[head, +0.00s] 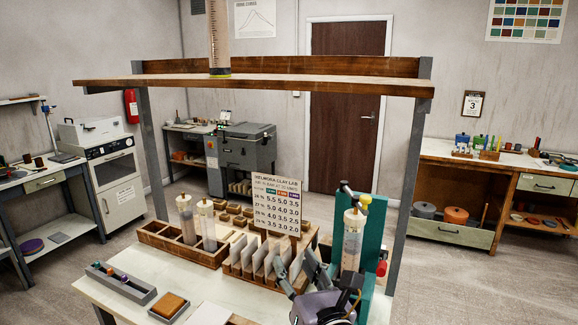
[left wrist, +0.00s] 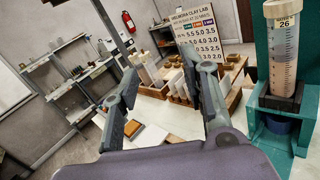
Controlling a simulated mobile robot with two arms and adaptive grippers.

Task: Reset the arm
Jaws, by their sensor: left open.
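My left gripper (head: 300,268) is low in the head view, right of centre, above the front of the work table (head: 85,287). Its two fingers stand apart with nothing between them. It also shows open and empty in the left wrist view (left wrist: 162,75). A green stand (head: 371,250) holding a clear graduated tube (head: 353,238) is just right of the gripper. In the left wrist view the tube (left wrist: 284,50) bears a label reading 26. My right gripper is not in view.
A rack of upright cards (head: 233,267) and a sign (head: 277,203) stand close to the gripper. A wooden box (head: 170,244) holds more tubes at left. An overhead shelf (head: 300,83) with posts spans the table. The front left tabletop has some free room.

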